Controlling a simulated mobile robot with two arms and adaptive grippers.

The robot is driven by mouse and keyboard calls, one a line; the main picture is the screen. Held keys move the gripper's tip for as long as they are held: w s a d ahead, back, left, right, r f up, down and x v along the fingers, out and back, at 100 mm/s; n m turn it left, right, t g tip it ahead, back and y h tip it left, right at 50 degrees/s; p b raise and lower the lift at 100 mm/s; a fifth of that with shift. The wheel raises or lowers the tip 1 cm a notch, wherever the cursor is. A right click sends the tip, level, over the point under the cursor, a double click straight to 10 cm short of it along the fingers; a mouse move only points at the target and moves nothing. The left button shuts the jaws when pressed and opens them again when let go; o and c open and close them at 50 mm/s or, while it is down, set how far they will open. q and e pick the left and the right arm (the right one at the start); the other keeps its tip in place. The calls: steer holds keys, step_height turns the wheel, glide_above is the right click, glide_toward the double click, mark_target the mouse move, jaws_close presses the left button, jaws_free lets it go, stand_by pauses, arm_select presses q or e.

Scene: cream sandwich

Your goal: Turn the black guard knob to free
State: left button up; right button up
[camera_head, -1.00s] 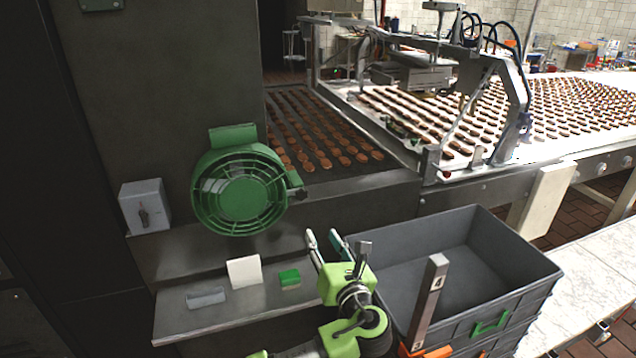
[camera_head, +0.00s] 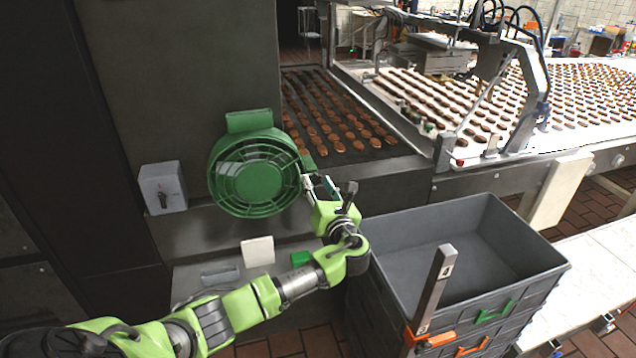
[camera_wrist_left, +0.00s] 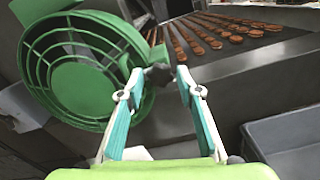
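The round green guard (camera_head: 252,180) is mounted on the dark machine wall, and it also shows in the left wrist view (camera_wrist_left: 75,85). The black guard knob (camera_wrist_left: 159,75) is at the guard's right edge in the left wrist view. In the head view my gripper hides most or all of it. My left gripper (camera_head: 320,184) is at the guard's right side. In the left wrist view its two fingers (camera_wrist_left: 158,84) are apart, one on each side of the knob, with the tips about level with it. I cannot tell whether they touch it. My right gripper is not in view.
A grey switch box (camera_head: 163,188) is left of the guard. A shelf below holds a white card (camera_head: 257,251), a green block (camera_head: 301,258) and a grey piece (camera_head: 220,273). Stacked grey crates (camera_head: 420,222) and a numbered post (camera_head: 434,290) stand right of my arm.

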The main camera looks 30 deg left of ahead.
arm_select(q)
steer(key=shift+w+a, duration=0.1)
steer(key=shift+a, duration=0.05)
steer(key=c, duration=0.8)
steer(key=shift+c, duration=0.2)
